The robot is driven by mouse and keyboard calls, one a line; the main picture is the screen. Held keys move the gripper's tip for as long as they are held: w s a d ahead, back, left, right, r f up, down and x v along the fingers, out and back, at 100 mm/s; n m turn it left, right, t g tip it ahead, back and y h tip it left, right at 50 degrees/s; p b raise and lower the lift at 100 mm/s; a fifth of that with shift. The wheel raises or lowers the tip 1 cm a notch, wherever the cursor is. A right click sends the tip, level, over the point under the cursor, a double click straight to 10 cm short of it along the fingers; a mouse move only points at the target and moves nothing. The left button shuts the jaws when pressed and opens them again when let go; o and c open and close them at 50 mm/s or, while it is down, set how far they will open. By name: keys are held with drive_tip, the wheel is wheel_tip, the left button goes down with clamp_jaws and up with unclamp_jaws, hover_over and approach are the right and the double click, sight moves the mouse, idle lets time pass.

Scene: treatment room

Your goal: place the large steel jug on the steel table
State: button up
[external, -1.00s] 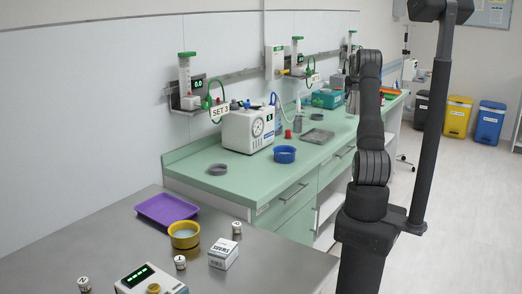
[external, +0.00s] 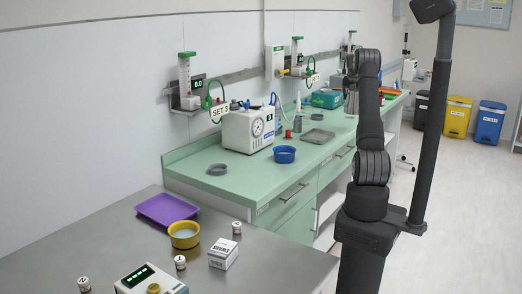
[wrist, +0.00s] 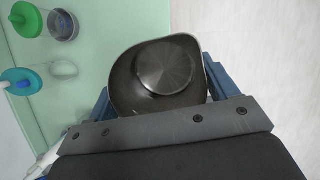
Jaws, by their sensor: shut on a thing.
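The large steel jug (wrist: 165,72) fills the middle of the wrist view, seen from above into its dark round inside, with its floor visible. My gripper (wrist: 162,85) is shut on the jug, with one blue finger on each side of it. In the external view my arm stands in front of the far end of the green counter and hides most of the gripper and jug. The steel table (external: 105,232) is at the lower left of the external view.
The table holds a purple tray (external: 166,208), a yellow bowl (external: 184,236), a small white box (external: 223,254), a device with a display (external: 150,280) and several small weights. The green counter (external: 205,170) carries a white pump unit (external: 247,131) and a blue bowl (external: 284,154).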

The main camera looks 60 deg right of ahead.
drive_tip(key=w+a+r+m+g+y, duration=0.2)
drive_tip(key=w+a+m, duration=0.65)
drive_tip(key=a, duration=1.45)
drive_tip(key=w+a+r+m+y, duration=0.2)
drive_tip(key=w+a+m+y, duration=0.2)
drive_tip(key=a+m, duration=1.45)
drive_tip(key=w+a+r+m+g+y, duration=0.15)
drive_tip(key=w+a+m, duration=0.45)
drive_tip(key=a, duration=2.2)
drive_tip(key=w+a+f+m+t+y, duration=0.15)
drive_tip(key=w+a, duration=0.25)
drive_tip(key=a, duration=0.5)
drive_tip(key=w+a+f+m+t, duration=0.1)
drive_tip(key=w+a+f+m, duration=0.2)
drive_tip(key=a, duration=0.7)
drive_tip(key=w+a+f+m+t, duration=0.1)
drive_tip(key=a+f+m, duration=0.2)
drive_tip(key=a, duration=1.2)
drive_tip(key=w+a+f+m+t, duration=0.1)
drive_tip(key=a+f+m, duration=0.15)
drive_tip(key=a, duration=1.35)
drive_tip(key=shift+s+a+f, duration=0.5)
drive_tip(key=shift+a+f, duration=1.4)
drive_tip(key=shift+f, duration=0.1)
drive_tip(key=shift+s+a+f, duration=0.45)
drive_tip(key=shift+a+f, duration=1.5)
drive_tip(key=shift+f, duration=0.05)
drive_tip(key=shift+s+a+f, duration=0.5)
drive_tip(key=shift+a+f, duration=1.4)
drive_tip(key=shift+f, duration=0.1)
